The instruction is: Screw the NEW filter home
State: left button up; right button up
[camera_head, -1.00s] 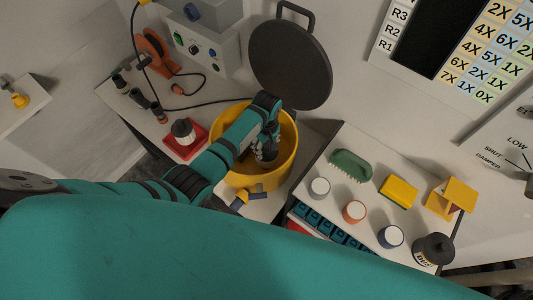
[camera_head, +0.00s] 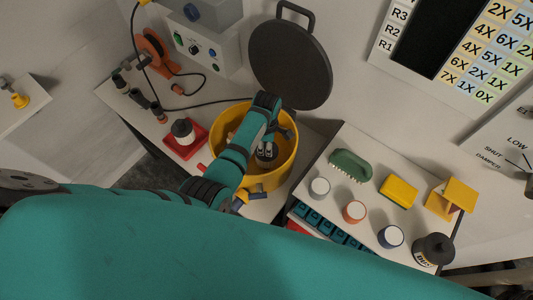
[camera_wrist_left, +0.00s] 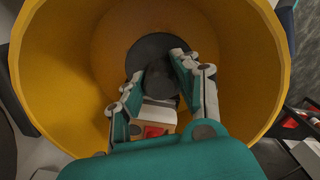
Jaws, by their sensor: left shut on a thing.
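My left gripper (camera_head: 266,153) reaches down inside the yellow bucket (camera_head: 290,163). In the left wrist view my left gripper (camera_wrist_left: 160,85) has its fingers on either side of a dark rounded part (camera_wrist_left: 162,78), which appears to be the filter's top, and is shut on it. A larger dark disc (camera_wrist_left: 150,47) lies behind it at the bucket's bottom. Whether the held part sits in a thread cannot be told. Another filter, white with a black top (camera_head: 182,130), stands in a red tray (camera_head: 197,146) left of the bucket. My right gripper is not in view.
The round dark lid (camera_head: 290,65) stands open behind the bucket. A grey control box (camera_head: 205,40) is at the back left, with a cable on the bench. At right are a green brush (camera_head: 351,165), a yellow sponge (camera_head: 398,191) and several jars.

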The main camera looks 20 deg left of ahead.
pick_arm(q)
grip_shut()
jog(key=m, duration=1)
jog(key=shift+m, duration=0.4)
jog(key=m, duration=0.5)
jog(key=shift+m, duration=0.4)
jog(key=m, duration=0.4)
jog(key=o, duration=0.9)
grip_release()
jog(key=shift+o, duration=0.2)
